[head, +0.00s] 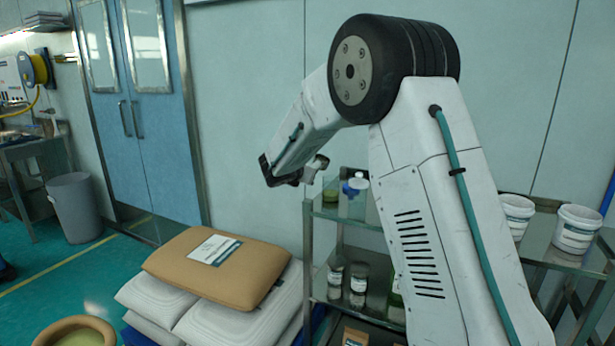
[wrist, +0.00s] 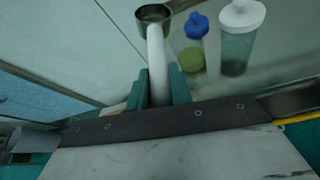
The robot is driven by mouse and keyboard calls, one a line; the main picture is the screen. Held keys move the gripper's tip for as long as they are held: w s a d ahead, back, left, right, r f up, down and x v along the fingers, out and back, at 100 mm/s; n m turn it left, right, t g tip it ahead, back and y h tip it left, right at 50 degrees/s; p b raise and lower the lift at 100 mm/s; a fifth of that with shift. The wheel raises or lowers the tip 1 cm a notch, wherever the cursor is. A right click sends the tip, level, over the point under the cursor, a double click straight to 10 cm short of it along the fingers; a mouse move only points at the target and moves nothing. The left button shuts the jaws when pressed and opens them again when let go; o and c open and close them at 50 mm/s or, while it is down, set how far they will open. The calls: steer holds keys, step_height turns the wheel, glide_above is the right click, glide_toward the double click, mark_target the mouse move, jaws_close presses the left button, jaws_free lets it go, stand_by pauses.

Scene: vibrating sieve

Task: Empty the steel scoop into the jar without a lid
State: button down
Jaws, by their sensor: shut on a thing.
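My gripper (wrist: 160,88) is shut on the white handle of the steel scoop (wrist: 153,15), whose round bowl shows at the top of the wrist view. In the head view the scoop (head: 318,163) hangs at the end of my arm, above the shelf. I cannot make out what the bowl holds. In the wrist view a clear jar with green contents (wrist: 192,60) has a blue top over it, and a second jar (wrist: 238,48) has a white lid. The head view shows a jar with green contents (head: 331,193) near the scoop; its rim is too small to judge.
The jars stand on the top of a metal shelf rack (head: 309,240), with more jars below. Stacked sacks (head: 215,268) lie to its left, with a bowl (head: 75,333) in front. White tubs (head: 578,230) stand at right. My arm hides part of the rack.

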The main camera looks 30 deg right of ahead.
steer(key=shift+w+a+r+n+g+h, duration=0.15)
steer(key=shift+r+n+g+h, duration=0.25)
steer(key=shift+r, duration=0.6)
steer(key=shift+w+a+r+n+g+h, duration=0.1)
steer(key=shift+w+r+n+g, duration=0.1)
steer(key=shift+r+n, duration=0.65)
steer(key=shift+w+a+r+n+g+h, duration=0.1)
steer(key=shift+r+n+g+h, duration=0.15)
steer(key=shift+r, duration=0.95)
